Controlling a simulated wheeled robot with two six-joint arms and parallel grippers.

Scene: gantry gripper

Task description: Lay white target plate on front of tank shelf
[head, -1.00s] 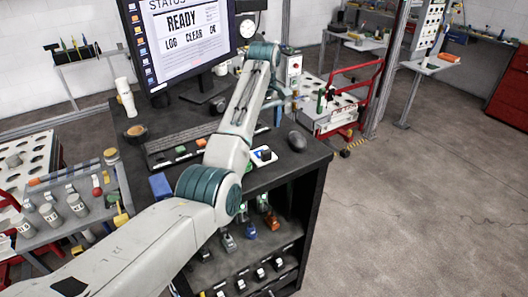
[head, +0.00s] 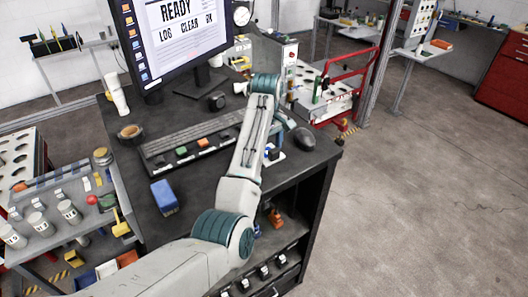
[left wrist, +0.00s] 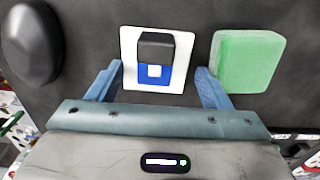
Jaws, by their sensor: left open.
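The white plate (left wrist: 182,62) lies flat on the dark desk top in the left wrist view, with a black and blue block (left wrist: 155,50) on it that bears a small white square. In the head view only a bit of the plate (head: 279,156) shows beside my arm. My left gripper (left wrist: 159,70) is open, its two blue fingers on either side of the plate's near part, with nothing seen gripped. In the head view my arm mostly hides this gripper. My right gripper is not in view. I cannot tell which surface is the tank shelf.
A green block (left wrist: 248,60) lies close right of the plate, by the right finger. A dark mouse (head: 303,139) lies near the desk edge. A keyboard (head: 160,156), a blue box (head: 164,197) and a monitor (head: 178,35) stand on the desk. Open floor lies right.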

